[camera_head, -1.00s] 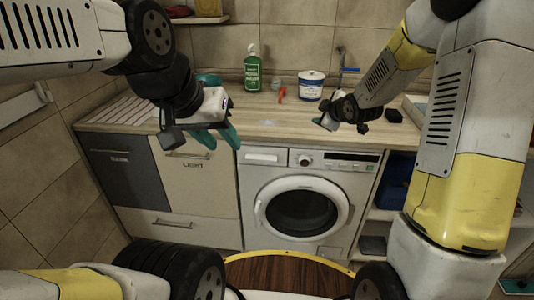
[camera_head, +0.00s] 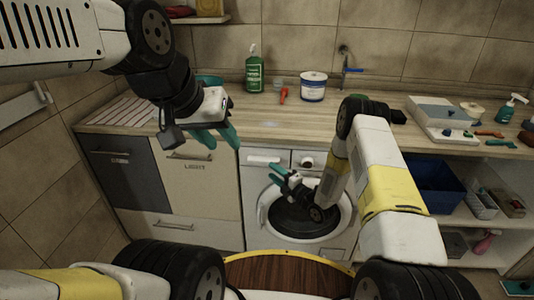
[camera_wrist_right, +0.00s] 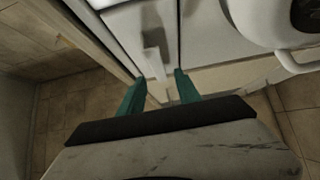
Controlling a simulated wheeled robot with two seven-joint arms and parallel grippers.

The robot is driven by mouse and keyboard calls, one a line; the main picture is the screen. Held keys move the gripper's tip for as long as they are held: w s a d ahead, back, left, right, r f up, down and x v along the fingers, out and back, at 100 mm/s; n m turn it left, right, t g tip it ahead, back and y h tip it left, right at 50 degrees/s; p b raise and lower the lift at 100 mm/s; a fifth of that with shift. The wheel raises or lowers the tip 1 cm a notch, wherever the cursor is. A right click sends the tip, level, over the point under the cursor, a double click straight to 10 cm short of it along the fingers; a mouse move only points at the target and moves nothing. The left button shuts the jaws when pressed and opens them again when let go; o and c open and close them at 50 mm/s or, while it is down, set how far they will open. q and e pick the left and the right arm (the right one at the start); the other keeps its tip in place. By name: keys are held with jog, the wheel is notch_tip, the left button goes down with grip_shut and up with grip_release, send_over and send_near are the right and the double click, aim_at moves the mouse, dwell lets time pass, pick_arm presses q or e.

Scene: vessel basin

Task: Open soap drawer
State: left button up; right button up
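The soap drawer (camera_head: 264,160) is the pale panel at the upper left of the washing machine (camera_head: 247,205) front in the head view. It looks flush and shut. My right gripper (camera_head: 276,174) is just below it, in front of the machine's round door (camera_head: 338,232). Its teal fingers are apart and empty in the right wrist view (camera_wrist_right: 159,84). Beyond them is a pale front with a raised, handle-like piece (camera_wrist_right: 153,48); I cannot tell whether this is the soap drawer. My left gripper (camera_head: 226,112) is open and empty above the counter's front edge.
A wooden counter (camera_head: 300,122) runs above the machine, with a green bottle (camera_head: 254,75) and a white tub (camera_head: 313,88) on it. A light cabinet (camera_head: 195,190) stands left of the machine. Open shelves with a blue bin (camera_head: 437,185) are at right.

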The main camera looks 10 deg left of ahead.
aim_at(264, 165)
jog(key=x, duration=0.7)
jog(key=c, duration=0.9)
grip_shut()
jog(key=shift+f, duration=0.25)
